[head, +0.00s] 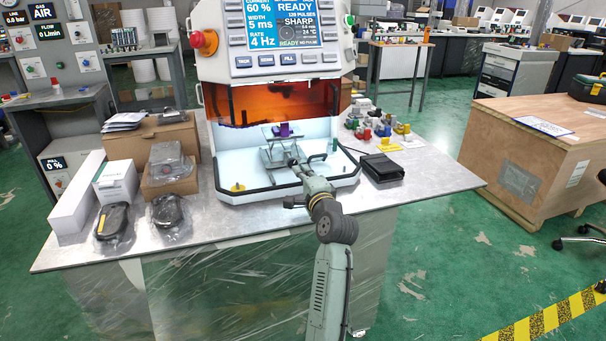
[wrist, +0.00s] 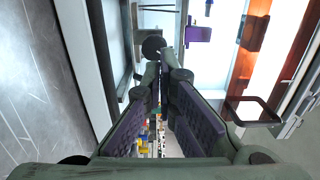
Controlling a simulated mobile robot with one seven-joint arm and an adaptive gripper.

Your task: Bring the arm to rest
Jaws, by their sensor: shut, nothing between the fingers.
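My arm reaches up from the bottom of the head view to the open front of the white machine (head: 272,185). My gripper (head: 293,163) is at the machine's opening, in front of the small lift stage (head: 270,152). In the wrist view my gripper (wrist: 161,65) has its fingers closed together at the tips, with nothing seen between them. A purple block (head: 283,130) sits on top of the lift stage, beyond the gripper. It also shows in the wrist view (wrist: 198,34), apart from the fingers.
The raised orange shield (head: 270,105) hangs over the opening. A yellow knob (head: 238,187) is at the chamber's front left. Boxes and bagged devices (head: 168,211) stand left on the metal table (head: 215,228). A black case (head: 382,168) and several coloured parts (head: 382,130) are at right.

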